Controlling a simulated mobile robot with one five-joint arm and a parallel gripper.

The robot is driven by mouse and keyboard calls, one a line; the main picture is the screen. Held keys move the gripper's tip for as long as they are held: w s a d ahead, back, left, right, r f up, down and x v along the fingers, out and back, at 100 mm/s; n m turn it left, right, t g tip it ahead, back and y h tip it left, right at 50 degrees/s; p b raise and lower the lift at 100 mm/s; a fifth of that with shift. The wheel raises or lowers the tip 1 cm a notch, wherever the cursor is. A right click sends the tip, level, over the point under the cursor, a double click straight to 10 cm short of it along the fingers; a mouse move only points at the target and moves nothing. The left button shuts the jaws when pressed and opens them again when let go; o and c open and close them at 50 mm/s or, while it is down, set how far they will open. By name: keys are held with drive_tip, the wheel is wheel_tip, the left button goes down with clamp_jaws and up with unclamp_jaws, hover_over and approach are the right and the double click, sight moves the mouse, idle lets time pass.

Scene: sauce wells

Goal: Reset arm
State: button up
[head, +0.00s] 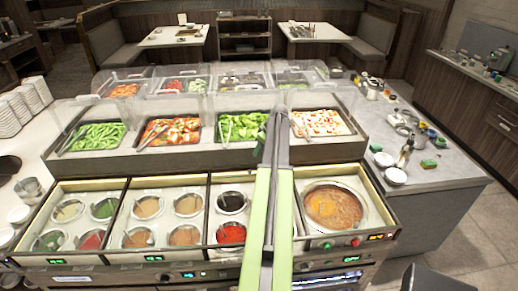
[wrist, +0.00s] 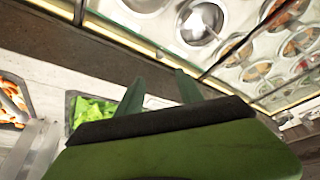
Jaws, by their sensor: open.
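My gripper (wrist: 158,78) shows in the wrist view as a wide green body with two dark green fingers. The fingers stand apart with nothing between them. In the wrist view the sauce wells (wrist: 200,22) lie beyond the fingers, and a tray of green leaves (wrist: 92,110) is at the left. In the head view my raised arm crosses the middle of the counter; the gripper itself is hard to make out there. The arm covers part of the area between the red sauce well (head: 231,233) and the large round brown pot (head: 334,207).
Several sauce wells sit in the front counter (head: 170,259). Food trays, such as the tomato tray (head: 169,131), stand behind it under clear covers. A side counter (head: 440,185) at the right holds bowls and bottles. Stacked plates (head: 22,108) stand at the left. Open floor shows at the lower right.

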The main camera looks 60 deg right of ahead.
drive_tip(key=shift+f, duration=0.1)
drive_tip(key=w+a+f+n+y+b, duration=0.1)
drive_tip(key=w+a+f+n+b, duration=0.15)
drive_tip(key=w+a, duration=1.15)
drive_tip(key=w+a+f+n+y+b, duration=0.1)
drive_tip(key=w+a+f+n+b, duration=0.15)
drive_tip(key=w+a, duration=1.1)
drive_tip(key=s+a+f+n+g+b, duration=0.1)
drive_tip(key=a+f+n+b, duration=0.1)
drive_tip(key=a, duration=1.6)
drive_tip(key=s+a+f+n+g+b, duration=0.1)
drive_tip(key=s+a+f+g, duration=0.1)
drive_tip(key=a, duration=1.6)
drive_tip(key=s+a+f+b, duration=0.1)
drive_tip(key=s+a+f, duration=0.1)
drive_tip(key=s+a, duration=0.6)
drive_tip(key=s+m, duration=0.1)
drive_tip(key=m, duration=0.1)
drive_tip(key=s+m+g+h, duration=0.1)
drive_tip(key=m, duration=0.1)
drive_tip(key=s+m, duration=0.2)
drive_tip(key=shift+d+r, duration=0.1)
drive_tip(key=shift+d, duration=0.3)
